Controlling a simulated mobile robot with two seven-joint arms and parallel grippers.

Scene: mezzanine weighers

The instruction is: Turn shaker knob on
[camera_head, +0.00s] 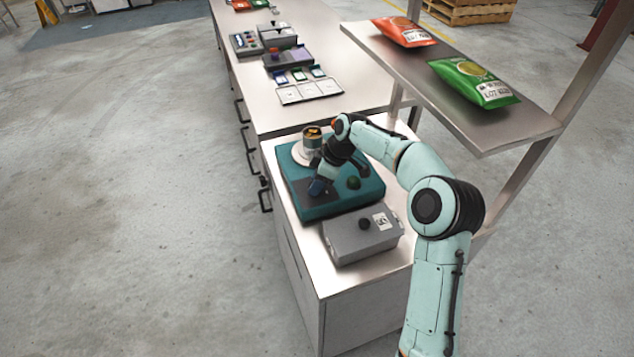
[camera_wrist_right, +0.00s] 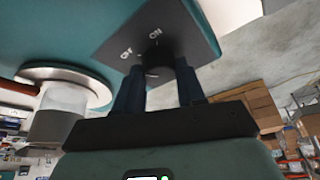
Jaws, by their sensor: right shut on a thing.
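The teal shaker (camera_head: 340,205) sits on the near end of the steel bench and carries a jar (camera_head: 311,138) on a round pale platform. My right gripper (camera_head: 319,186) reaches down to the shaker's dark control panel. In the right wrist view, the dark knob (camera_wrist_right: 158,57) stands on the dark panel (camera_wrist_right: 185,22) with white ON and OFF lettering beside it. My right gripper (camera_wrist_right: 160,78) has its two fingers on either side of the knob, shut on it. The knob's pointing direction is unclear. In the head view the gripper hides the knob. My left gripper is out of view.
A grey box (camera_head: 350,240) with a black knob stands just in front of the shaker. A raised shelf (camera_head: 450,95) with red and green bags runs along the right. Several devices stand farther back.

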